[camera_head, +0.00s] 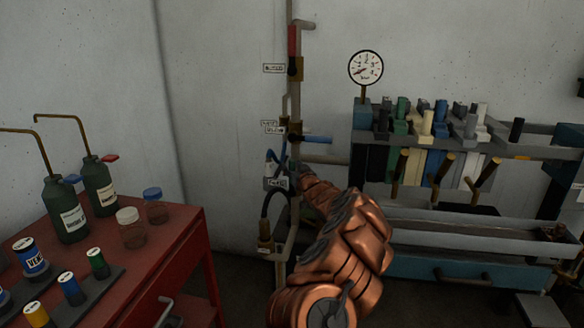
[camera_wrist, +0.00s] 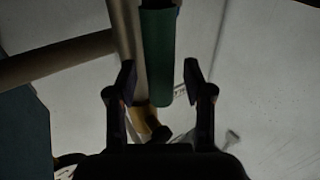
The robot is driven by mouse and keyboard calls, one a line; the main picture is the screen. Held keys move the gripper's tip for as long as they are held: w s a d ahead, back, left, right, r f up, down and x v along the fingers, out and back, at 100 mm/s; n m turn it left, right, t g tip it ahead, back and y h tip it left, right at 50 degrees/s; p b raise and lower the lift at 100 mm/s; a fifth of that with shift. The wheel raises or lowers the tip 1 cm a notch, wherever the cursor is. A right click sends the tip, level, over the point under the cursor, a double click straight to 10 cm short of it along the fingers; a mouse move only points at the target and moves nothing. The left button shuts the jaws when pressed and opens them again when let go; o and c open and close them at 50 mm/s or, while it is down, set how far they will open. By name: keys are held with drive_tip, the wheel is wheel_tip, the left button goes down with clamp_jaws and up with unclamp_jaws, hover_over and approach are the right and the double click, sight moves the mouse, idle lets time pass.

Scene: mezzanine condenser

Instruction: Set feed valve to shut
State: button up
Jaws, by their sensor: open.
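A vertical grey pipe (camera_head: 296,90) on the wall carries several small valves with labels. The top one has a red handle (camera_head: 292,42) pointing up; one below has a blue handle (camera_head: 316,138) pointing right. The labels are too small to read surely, so I cannot tell which is the feed valve. My gripper (camera_head: 279,166) is at the pipe, just below the blue handle, largely hiding the valve there. In the wrist view, a green handle (camera_wrist: 158,55) stands between my open fingers (camera_wrist: 160,84), with a gap on each side. A brass valve part (camera_wrist: 147,119) shows beyond.
A round gauge (camera_head: 365,68) is right of the pipe, above a rack (camera_head: 335,160) of coloured blocks and handles. A red cart (camera_head: 160,262) with bottles and jars stands at left.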

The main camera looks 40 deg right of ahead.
drive_tip(key=shift+w, duration=0.2)
clamp_jaws()
idle(0.5)
